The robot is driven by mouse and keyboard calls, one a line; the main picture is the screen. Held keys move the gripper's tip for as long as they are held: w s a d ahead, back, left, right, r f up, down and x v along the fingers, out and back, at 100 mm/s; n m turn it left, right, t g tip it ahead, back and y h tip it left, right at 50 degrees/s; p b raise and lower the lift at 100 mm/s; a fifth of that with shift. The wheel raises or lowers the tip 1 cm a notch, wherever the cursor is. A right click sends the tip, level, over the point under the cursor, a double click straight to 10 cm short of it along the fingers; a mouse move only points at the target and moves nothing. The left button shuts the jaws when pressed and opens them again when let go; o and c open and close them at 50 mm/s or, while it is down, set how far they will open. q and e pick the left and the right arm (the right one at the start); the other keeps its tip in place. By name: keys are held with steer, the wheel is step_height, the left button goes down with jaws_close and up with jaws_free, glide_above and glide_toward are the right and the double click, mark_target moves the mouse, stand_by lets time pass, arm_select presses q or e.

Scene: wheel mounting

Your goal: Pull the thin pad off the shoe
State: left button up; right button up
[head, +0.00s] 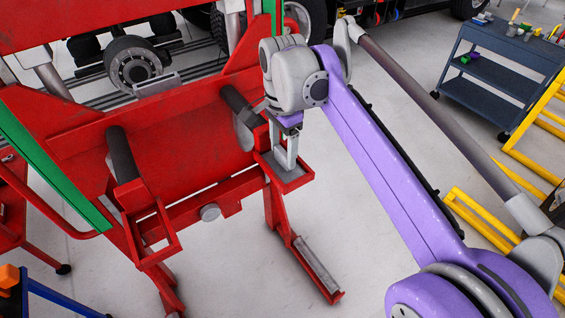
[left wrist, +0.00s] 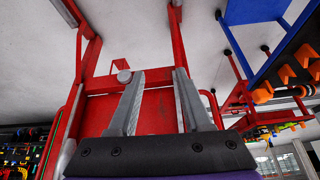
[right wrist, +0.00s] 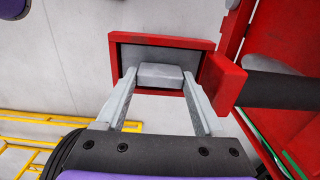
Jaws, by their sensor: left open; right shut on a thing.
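The shoe is a red rectangular tray (head: 307,178) on the red stand, right of centre in the head view; it also shows in the right wrist view (right wrist: 160,40). A flat grey pad (right wrist: 135,54) lies inside its red rim, with a raised light grey block (right wrist: 160,76) on it. My right gripper (right wrist: 160,80) points down into the shoe, its two fingers shut on the sides of that block. In the head view, my right gripper (head: 286,165) partly hides the pad. My left gripper (left wrist: 156,76) is open and empty, with the red stand behind it.
A second red shoe frame (head: 172,246) and a black bar (head: 121,155) are at left on the stand. Another black bar (right wrist: 280,85) is beside the held shoe. A blue cart (head: 500,78) and yellow rails (head: 480,222) stand right. The floor between is clear.

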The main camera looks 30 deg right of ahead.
mark_target(283, 152)
steer(key=c, duration=0.7)
arm_select(q)
steer(key=shift+r, duration=0.25)
arm_select(e)
steer(key=shift+r, duration=0.25)
steer(key=shift+r+p, duration=1.45)
steer(key=shift+r, duration=0.55)
steer(key=shift+w+r+p, duration=0.1)
steer(key=shift+r+p, duration=0.75)
steer(key=shift+r, duration=0.65)
steer(key=shift+r+p, duration=0.3)
steer(key=shift+r, duration=0.2)
arm_select(q)
step_height(283, 152, up, 7)
steer(key=w, duration=0.3)
steer(key=shift+f+t, duration=0.15)
steer(key=shift+t, duration=0.15)
steer(key=shift+s, duration=0.15)
arm_select(e)
steer(key=shift+f, duration=0.1)
